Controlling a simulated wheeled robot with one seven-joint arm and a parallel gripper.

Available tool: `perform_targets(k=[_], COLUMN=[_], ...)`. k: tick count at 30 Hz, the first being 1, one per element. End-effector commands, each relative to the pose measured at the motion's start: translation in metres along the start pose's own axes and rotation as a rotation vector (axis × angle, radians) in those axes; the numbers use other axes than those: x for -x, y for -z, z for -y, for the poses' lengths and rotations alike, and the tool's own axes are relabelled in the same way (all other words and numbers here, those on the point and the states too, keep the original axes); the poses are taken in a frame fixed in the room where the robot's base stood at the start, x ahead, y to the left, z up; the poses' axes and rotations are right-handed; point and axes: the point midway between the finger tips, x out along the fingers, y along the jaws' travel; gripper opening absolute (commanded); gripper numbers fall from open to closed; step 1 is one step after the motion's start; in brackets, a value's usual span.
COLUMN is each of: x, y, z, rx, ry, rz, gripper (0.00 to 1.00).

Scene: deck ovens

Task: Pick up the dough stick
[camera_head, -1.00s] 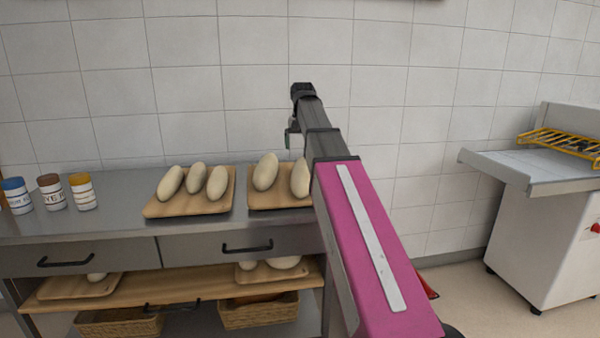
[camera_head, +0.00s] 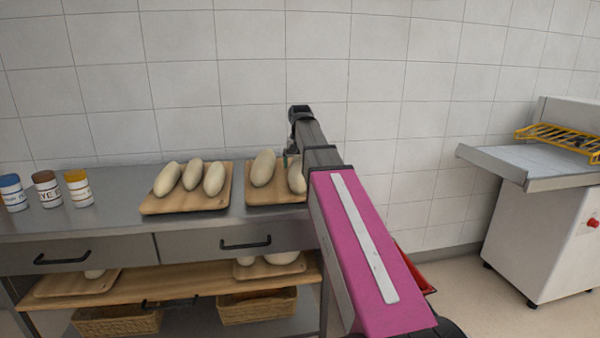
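Three pale, elongated dough pieces (camera_head: 191,176) lie side by side on the left wooden board (camera_head: 185,207) on the steel counter. Two more, a left one (camera_head: 263,168) and a right one (camera_head: 296,178), lie on the right wooden board (camera_head: 273,198). My arm partly covers the right one and that board's right end. I cannot tell which piece is the dough stick. My gripper (camera_head: 289,158) hangs from the arm's end, in line with the gap between the two right pieces. Its fingers are small and mostly hidden, so their opening and any contact do not show.
Three labelled jars (camera_head: 46,190) stand at the counter's left. A lower shelf (camera_head: 190,288) holds more boards with dough, above wicker baskets (camera_head: 256,306). A white machine (camera_head: 540,225) with a yellow rack (camera_head: 560,140) stands at right. The tiled wall is close behind the counter.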

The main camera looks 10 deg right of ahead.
Motion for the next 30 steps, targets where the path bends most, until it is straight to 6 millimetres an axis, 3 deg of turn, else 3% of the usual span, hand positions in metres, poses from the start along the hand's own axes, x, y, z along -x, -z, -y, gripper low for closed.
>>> perform_targets(k=[3,10,15,16,30], x=[-0.012,-0.013,-0.012,-0.012,-0.001], y=[-0.001,0.0,0.0,0.0,0.001], z=[0.0,0.0,0.0,0.0,0.0], rx=[0.0,0.0,0.0,0.0,0.0], ry=[0.0,0.0,0.0,0.0,0.0], rz=[0.0,-0.001,0.0,0.0,-0.002], gripper=[1.0,1.0,0.45,0.41,0.41])
